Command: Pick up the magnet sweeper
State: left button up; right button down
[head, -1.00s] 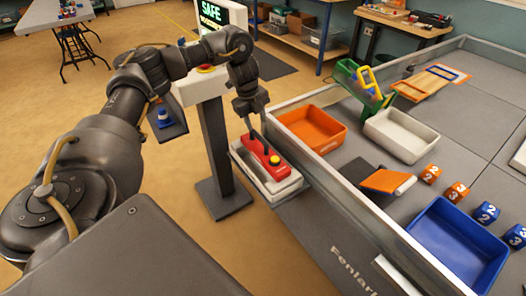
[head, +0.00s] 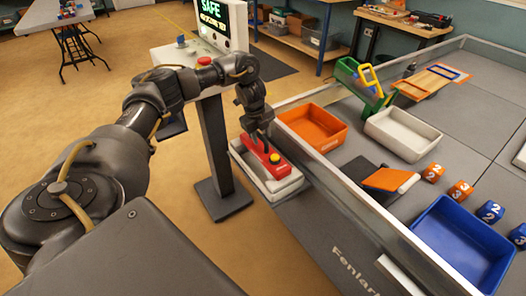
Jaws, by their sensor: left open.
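The magnet sweeper, a red bar with a yellow button (head: 275,158), lies in a white tray (head: 288,189) mounted outside the arena wall. Its black handle, at the far end, is mostly hidden behind my gripper. My left gripper (head: 262,145) points down over that far end, fingers apart, with the handle area between or just behind them. I cannot tell if the fingers touch it. My right gripper is out of view.
The grey arena wall (head: 366,212) runs right beside the tray. Inside stand an orange bin (head: 319,146), a white bin (head: 428,153) and a blue bin (head: 436,255). A post with a sign screen (head: 215,14) and red button (head: 205,61) stands left of the tray.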

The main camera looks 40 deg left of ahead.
pick_arm(q)
jog(key=shift+w+f, duration=0.25)
jog(key=shift+f, duration=1)
grip_shut()
